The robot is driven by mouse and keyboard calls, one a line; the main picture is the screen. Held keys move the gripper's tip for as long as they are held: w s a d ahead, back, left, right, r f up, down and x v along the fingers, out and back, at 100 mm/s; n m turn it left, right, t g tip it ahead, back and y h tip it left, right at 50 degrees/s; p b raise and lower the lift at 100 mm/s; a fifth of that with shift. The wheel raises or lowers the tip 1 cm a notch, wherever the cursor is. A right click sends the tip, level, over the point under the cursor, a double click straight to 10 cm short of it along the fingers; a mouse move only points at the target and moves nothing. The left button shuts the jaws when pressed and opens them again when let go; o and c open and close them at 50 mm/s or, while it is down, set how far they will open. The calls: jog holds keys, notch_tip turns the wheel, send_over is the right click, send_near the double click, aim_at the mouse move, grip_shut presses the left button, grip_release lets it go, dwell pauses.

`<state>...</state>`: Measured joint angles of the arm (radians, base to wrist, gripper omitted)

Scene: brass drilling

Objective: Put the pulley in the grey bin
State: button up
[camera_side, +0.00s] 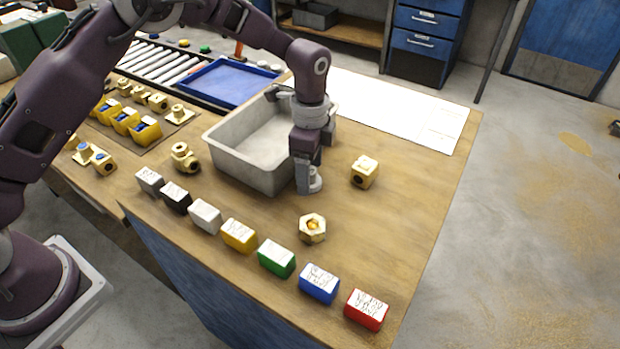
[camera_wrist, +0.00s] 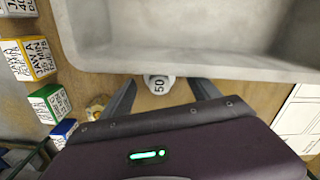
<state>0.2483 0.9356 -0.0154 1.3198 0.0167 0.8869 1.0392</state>
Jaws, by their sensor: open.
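The grey bin (camera_side: 232,166) is an open, empty-looking tray on the bench; its wall also crosses the top of the wrist view (camera_wrist: 190,62). My gripper (camera_side: 308,184) points down just right of the bin. Its fingers are open, and they stand apart in the wrist view (camera_wrist: 162,88). A small grey round piece marked "50" (camera_wrist: 159,85) shows between and beyond the fingers, close to the bin wall. In the side view the fingers partly hide this grey piece (camera_side: 316,183). I cannot tell whether it is the pulley; no other piece is clearly one.
A hexagonal brass piece (camera_side: 312,229) and a brass block (camera_side: 364,172) lie right of the bin. Another brass fitting (camera_side: 185,158) is left of it. A row of coloured labelled blocks, including a green one (camera_side: 276,259), lines the front edge. A blue tray (camera_side: 228,84) stands behind.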

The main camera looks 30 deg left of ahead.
jog(key=shift+f, duration=0.75)
grip_shut()
jog(key=shift+r, duration=0.15)
notch_tip(320, 180, up, 9)
jog(key=shift+f, duration=0.1)
jog(key=r, duration=0.2)
send_over(266, 158)
jog(key=d, duration=0.3)
jog(key=a+f, duration=0.2)
jog(key=a, duration=0.1)
notch_tip(266, 158, down, 8)
jog(key=shift+f, duration=0.15)
